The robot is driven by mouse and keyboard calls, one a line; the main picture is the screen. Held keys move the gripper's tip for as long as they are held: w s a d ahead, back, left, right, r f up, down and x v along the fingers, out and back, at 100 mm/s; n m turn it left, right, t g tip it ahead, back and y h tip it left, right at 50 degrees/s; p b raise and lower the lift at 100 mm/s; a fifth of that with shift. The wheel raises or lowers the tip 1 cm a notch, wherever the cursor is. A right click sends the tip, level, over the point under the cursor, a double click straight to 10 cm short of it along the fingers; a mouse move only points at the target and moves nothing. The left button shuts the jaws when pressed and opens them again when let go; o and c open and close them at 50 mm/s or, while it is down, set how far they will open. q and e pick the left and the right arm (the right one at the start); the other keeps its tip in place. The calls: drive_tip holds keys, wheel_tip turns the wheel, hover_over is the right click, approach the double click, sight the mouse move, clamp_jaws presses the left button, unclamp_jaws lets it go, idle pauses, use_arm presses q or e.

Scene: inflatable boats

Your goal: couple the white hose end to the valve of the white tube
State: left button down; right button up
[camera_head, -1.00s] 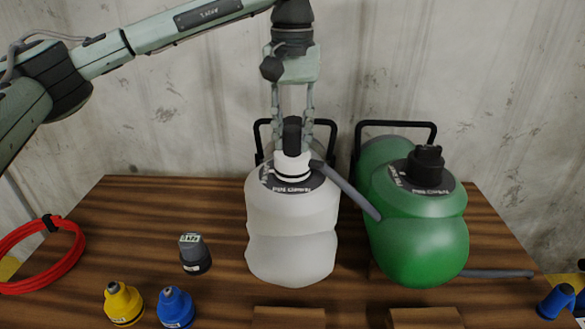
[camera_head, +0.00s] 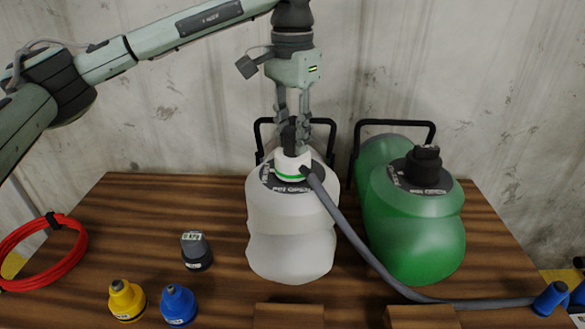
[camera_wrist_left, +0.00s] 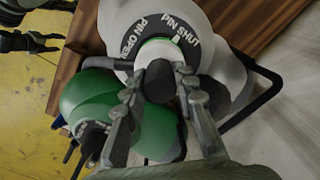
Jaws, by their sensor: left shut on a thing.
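The white tube (camera_head: 290,240) stands on the table, with a black label ring (camera_head: 266,178) reading PIN OPEN and PIN SHUT around its valve. The white hose end (camera_head: 293,160), with a green band low on it, sits upright over the valve, inside the label ring; the valve itself is hidden. My left gripper (camera_head: 292,138) points down and is shut on the dark top of the hose end. In the left wrist view my fingers (camera_wrist_left: 160,92) flank this dark round top, and green shows at the collar's edge. I cannot tell whether the coupling is locked.
The grey hose (camera_head: 350,235) runs from the hose end rightward to blue fittings (camera_head: 552,298). A green tube (camera_head: 418,235) with a black cap stands close on the right. Yellow (camera_head: 126,298), blue (camera_head: 178,304) and grey (camera_head: 196,250) fittings and a red coil (camera_head: 70,265) lie left.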

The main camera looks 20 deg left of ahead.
use_arm(q)
drive_tip(key=shift+f+m, duration=0.15)
drive_tip(key=shift+m, duration=0.25)
drive_tip(key=c, duration=1.1)
unclamp_jaws()
drive_tip(key=shift+a, duration=0.1)
wheel_tip(320, 180, up, 12)
drive_tip(key=shift+r, duration=0.1)
